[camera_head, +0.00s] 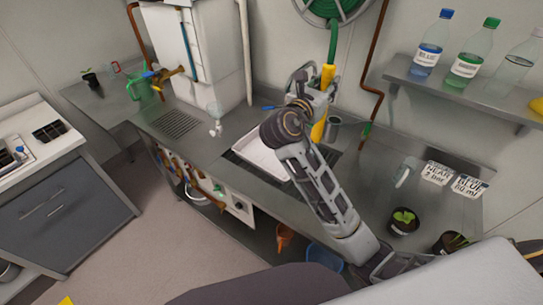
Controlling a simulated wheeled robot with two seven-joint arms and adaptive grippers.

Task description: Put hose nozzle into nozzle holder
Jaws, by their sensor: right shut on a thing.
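The hose nozzle (327,73) is yellow and hangs at the end of the green hose that comes down from the reel. A lower yellow part (318,130) shows below my gripper. My right gripper (320,97) is shut on the nozzle and holds it roughly upright above the counter by the sink. A grey metal cup-like piece (334,122), which may be the nozzle holder, stands just right of the lower yellow part; I cannot tell whether they touch. My right arm hides part of the sink. My left gripper is not in view.
The green hose (333,40) runs up to a wall reel (350,8). A white tray (262,154) lies in the sink. Bottles (467,62) stand on a wall shelf (440,91) at right. Potted plants (403,222) stand on the front right counter. A brown pipe (373,60) runs down the wall.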

